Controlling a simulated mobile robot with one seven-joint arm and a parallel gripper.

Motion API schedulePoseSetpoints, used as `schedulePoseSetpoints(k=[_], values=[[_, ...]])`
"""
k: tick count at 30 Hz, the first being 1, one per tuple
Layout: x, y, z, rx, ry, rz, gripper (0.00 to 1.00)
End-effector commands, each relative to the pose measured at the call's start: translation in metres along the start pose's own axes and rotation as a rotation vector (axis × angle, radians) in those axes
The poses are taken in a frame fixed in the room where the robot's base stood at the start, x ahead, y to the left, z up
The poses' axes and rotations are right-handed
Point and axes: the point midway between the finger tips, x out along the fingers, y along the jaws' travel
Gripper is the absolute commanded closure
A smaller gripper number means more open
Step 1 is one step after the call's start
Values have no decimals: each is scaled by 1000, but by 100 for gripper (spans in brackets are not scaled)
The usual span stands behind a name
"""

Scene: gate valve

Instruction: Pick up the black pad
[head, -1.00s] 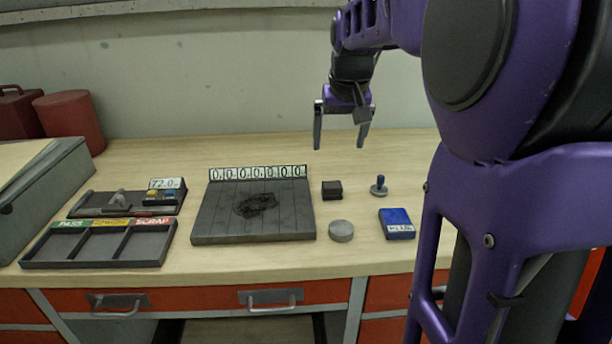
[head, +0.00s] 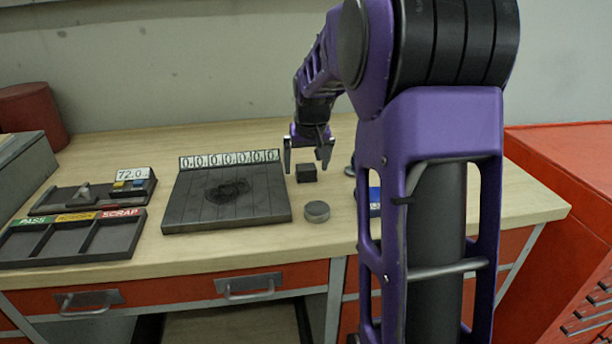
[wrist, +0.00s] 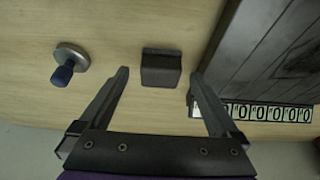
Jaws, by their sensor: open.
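The black pad is a small dark block (head: 306,173) on the wooden bench, just right of the dark slatted plate in the head view. In the wrist view the black pad (wrist: 161,70) lies between and beyond my two fingertips, nearly centred. My gripper (head: 308,168) is open and empty above the bench, close behind and above the pad. It also shows in the wrist view (wrist: 158,78), with one finger on each side of the pad's line. No contact with the pad is visible.
A dark slatted plate (head: 222,206) with a number strip stands left of the pad. A grey round disc (head: 317,211) lies in front. A blue-handled stamp (wrist: 66,70) stands to one side. A blue box (head: 374,202) is partly hidden by my arm. A sorting tray (head: 70,240) is far left.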

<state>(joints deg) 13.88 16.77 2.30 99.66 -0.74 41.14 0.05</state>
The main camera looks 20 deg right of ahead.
Motion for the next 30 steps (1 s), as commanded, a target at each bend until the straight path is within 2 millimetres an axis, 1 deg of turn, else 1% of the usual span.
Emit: schedulePoseSetpoints(k=[1,3,9,11,12,23,24,25,30], values=[[9,0,0,0,-1,0,3],[14,0,0,0,-1,0,3],[14,0,-1,0,1,0,3],[14,0,-1,0,1,0,12],[14,0,-1,0,1,0,19],[14,0,0,-1,1,0,84],[14,0,0,-1,1,0,91],[14,0,-1,-1,2,0,94],[14,0,-1,-1,2,0,94]])
